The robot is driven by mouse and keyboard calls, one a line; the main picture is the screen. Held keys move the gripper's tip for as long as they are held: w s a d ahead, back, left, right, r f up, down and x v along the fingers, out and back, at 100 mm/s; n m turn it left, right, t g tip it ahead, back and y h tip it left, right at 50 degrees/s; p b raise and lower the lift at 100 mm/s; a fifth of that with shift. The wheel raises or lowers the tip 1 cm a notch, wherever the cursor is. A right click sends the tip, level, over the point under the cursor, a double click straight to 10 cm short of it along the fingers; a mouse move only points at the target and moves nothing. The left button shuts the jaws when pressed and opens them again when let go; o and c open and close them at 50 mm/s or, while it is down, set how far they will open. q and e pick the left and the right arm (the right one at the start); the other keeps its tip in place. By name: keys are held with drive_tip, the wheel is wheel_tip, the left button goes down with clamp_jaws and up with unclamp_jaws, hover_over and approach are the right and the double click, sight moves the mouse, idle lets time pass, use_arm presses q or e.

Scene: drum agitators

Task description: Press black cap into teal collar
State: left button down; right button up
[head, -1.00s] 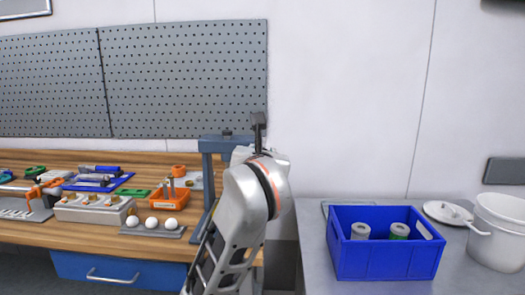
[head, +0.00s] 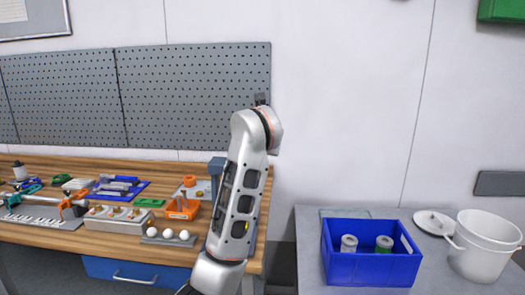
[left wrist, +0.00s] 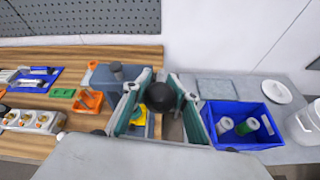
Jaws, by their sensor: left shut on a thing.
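A round black piece, the black cap by its look (left wrist: 160,97), is held between the two fingers of my left gripper (left wrist: 160,104) in the left wrist view. The gripper is shut on it, in the air near the bench's right end. In the head view my arm hides most of this gripper and the cap; only a dark tip shows above the arm. A small teal piece (head: 26,189) lies at the far left of the bench in the head view; I cannot tell whether it is the teal collar. My right gripper is not in view.
A blue-grey press-like stand (head: 216,165) is partly behind my arm. The wooden bench (head: 150,252) holds an orange tray (head: 182,212), white balls and tools. A blue crate (head: 372,270) with two cans and a white pot (head: 482,250) stand on the grey table.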

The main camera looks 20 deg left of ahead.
use_arm(q)
drive_tip(key=shift+w+a+r+p, duration=0.2)
drive_tip(key=shift+w+a+r, duration=0.05)
drive_tip(key=shift+w+r, duration=0.5)
drive_tip(key=shift+w+a+r+p, duration=0.15)
drive_tip(key=shift+w+a+r, duration=0.05)
drive_tip(key=shift+w+r, duration=0.5)
drive_tip(key=c, duration=1.6)
unclamp_jaws()
drive_tip(key=shift+f, duration=0.1)
drive_tip(key=shift+f, duration=0.1)
drive_tip(key=v, duration=1.2)
drive_tip(key=shift+d, duration=0.1)
